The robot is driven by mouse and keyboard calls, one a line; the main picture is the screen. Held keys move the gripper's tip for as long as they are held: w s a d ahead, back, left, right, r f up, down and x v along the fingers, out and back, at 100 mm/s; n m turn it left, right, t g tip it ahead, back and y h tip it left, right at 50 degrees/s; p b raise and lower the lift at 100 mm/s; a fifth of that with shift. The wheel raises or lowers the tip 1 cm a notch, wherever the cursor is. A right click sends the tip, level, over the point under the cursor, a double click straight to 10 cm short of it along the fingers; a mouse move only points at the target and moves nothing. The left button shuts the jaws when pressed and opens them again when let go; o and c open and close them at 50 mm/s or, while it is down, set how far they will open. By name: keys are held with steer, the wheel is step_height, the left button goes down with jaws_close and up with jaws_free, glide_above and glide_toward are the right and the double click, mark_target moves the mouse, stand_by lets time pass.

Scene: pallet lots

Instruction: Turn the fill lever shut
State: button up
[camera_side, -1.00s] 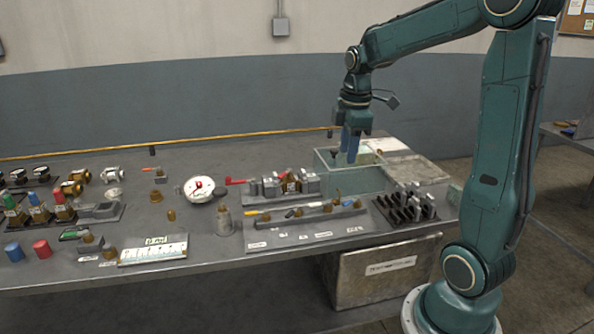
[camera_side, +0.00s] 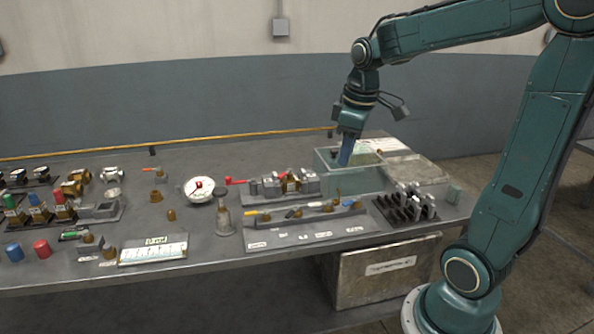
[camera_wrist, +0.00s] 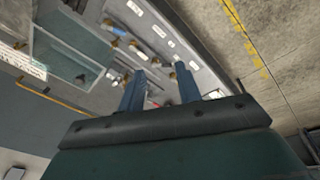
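A red lever (camera_side: 236,181) sticks out to the left from the metal valve block (camera_side: 290,184) left of the clear tank. Several small valves with coloured handles sit on a labelled rail (camera_side: 305,232) in front of it. I cannot tell which lever is the fill lever. My gripper (camera_side: 345,160) is tilted at the tank, its fingertips near or just inside the rim. In the wrist view, my gripper (camera_wrist: 160,85) has its two blue fingers apart, with nothing held between them. The rail's small handles show beyond the fingers.
The clear tank (camera_side: 352,182) stands at the bench's right end. A slotted rack (camera_side: 405,206) of upright metal parts is in front of it. A round gauge (camera_side: 199,189) and a grey bottle-shaped piece (camera_side: 224,219) stand left. A yellow rod (camera_side: 220,136) runs along the back.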

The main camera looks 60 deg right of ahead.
steer(key=s+a+r+m+t, duration=0.1)
steer(key=s+a+m, duration=0.2)
steer(key=a+m, duration=0.2)
steer(key=shift+m, duration=0.7)
steer(key=shift+s+a+r, duration=0.1)
stand_by(0.4)
steer(key=w+d+f+n+g, duration=0.1)
steer(key=w+d+f+n, duration=0.1)
steer(key=d+n, duration=0.3)
steer(key=w+d+f+n+g, duration=0.1)
steer(key=w+d+f+n, duration=0.1)
steer(key=d+n, duration=0.4)
steer(key=w+d+f+n+g+y, duration=0.1)
steer(key=w+d+f+n, duration=0.1)
steer(key=d+n, duration=0.4)
steer(key=shift+w+d+f, duration=0.4)
steer(key=shift+d+f, duration=0.3)
steer(key=shift+f, duration=0.2)
